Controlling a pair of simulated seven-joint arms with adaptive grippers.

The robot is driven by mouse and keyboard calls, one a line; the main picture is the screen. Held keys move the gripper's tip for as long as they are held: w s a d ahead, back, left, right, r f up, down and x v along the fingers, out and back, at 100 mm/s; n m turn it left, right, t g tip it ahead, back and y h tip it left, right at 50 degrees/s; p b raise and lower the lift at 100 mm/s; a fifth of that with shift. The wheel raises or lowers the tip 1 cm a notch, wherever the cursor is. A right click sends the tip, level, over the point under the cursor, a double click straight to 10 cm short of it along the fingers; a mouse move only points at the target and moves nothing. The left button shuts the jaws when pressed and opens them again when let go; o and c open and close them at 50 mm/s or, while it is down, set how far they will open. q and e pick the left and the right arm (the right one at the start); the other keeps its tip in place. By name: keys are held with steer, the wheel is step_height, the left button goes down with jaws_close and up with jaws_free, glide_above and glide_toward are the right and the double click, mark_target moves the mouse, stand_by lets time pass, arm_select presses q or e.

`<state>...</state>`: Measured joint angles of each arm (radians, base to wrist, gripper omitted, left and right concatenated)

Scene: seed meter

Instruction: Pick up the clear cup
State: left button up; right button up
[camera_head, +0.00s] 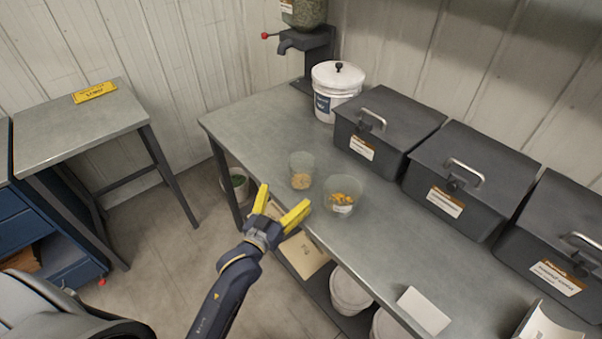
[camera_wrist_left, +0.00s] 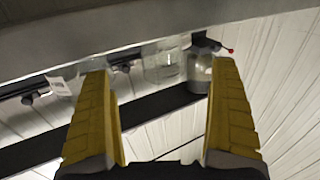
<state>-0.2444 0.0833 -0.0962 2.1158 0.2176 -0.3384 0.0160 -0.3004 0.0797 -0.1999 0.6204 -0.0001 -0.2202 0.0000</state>
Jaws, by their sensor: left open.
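Two clear cups stand upright on the grey workbench. The smaller clear cup (camera_head: 302,163) has a little tan-orange material at its bottom. The wider clear cup (camera_head: 342,190) to its right holds orange-yellow pieces and has a white label. My left gripper (camera_head: 284,198) is open and empty at the bench's front edge, just in front of the cups and apart from them. In the left wrist view, which looks upside down, its yellow fingers (camera_wrist_left: 165,90) are spread, with a clear cup (camera_wrist_left: 160,62) between and beyond them. My right gripper is not in view.
Dark lidded bins (camera_head: 388,125) line the back of the workbench (camera_head: 245,122). A white lidded bucket (camera_head: 336,88) and a dispenser (camera_head: 308,40) with a red knob stand at the far end. A white card (camera_head: 424,310) lies nearer. Bench surface left of the cups is clear.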

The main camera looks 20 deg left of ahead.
mark_target(306, 165)
arm_select(q)
steer(key=shift+w+d+f, duration=0.1)
steer(key=shift+w+d, duration=0.15)
steer(key=shift+w, duration=1.55)
steer(key=shift+w+d+r, duration=0.1)
steer(key=shift+w+d, duration=0.1)
steer(key=shift+w, duration=1.55)
steer(key=shift+w+d+f, duration=0.1)
steer(key=shift+w+d, duration=0.15)
steer(key=shift+w, duration=1.55)
steer(key=shift+c, duration=0.4)
steer(key=c, duration=1.2)
steer(key=shift+o, duration=0.2)
